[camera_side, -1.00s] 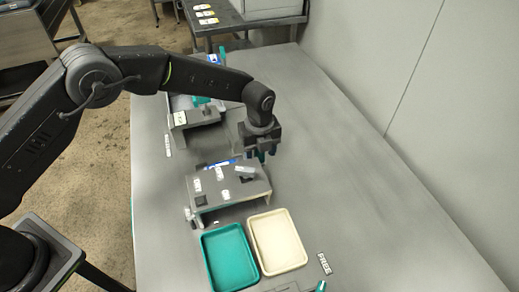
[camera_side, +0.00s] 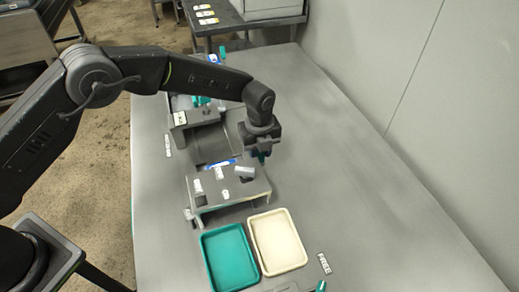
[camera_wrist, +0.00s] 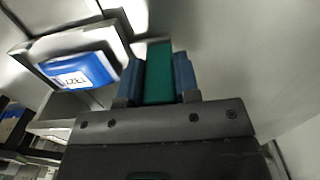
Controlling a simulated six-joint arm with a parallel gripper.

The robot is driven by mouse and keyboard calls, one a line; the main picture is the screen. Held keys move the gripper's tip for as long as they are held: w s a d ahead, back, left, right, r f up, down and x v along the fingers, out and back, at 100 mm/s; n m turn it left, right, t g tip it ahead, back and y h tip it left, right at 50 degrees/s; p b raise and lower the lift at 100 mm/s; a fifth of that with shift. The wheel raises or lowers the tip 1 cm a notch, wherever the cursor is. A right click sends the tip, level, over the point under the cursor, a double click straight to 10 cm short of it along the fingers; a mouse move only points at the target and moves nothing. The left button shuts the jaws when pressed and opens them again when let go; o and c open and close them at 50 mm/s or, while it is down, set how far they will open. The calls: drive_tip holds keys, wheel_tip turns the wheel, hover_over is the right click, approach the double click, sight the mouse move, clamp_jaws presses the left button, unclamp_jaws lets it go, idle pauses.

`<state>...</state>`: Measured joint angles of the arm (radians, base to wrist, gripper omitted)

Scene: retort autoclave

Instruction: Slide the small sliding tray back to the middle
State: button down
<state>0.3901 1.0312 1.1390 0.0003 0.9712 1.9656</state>
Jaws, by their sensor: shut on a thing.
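My gripper (camera_side: 262,154) points down at the far right end of the grey stand, over the bench. In the wrist view my gripper (camera_wrist: 159,75) has its two blue-grey fingers closed on the sides of an upright teal piece (camera_wrist: 159,72). A bit of the teal piece (camera_side: 262,159) shows below the fingers in the side view. I cannot tell whether the teal piece belongs to the small sliding tray. A dark grey flat surface (camera_side: 210,143) lies left of my gripper; I cannot tell whether it is the tray.
A grey stand (camera_side: 250,188) with several small labelled pieces is nearest below my gripper. A teal tray (camera_side: 204,257) and a cream tray (camera_side: 254,237) lie in front. A white-and-blue labelled piece (camera_wrist: 75,68) is left of the fingers.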

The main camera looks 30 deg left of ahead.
drive_tip(key=w+a, duration=0.2)
drive_tip(key=shift+w+a, duration=0.3)
drive_tip(key=c, duration=0.8)
unclamp_jaws()
drive_tip(key=shift+c, duration=0.2)
wheel_tip(320, 180, up, 14)
drive_tip(key=shift+f, duration=0.1)
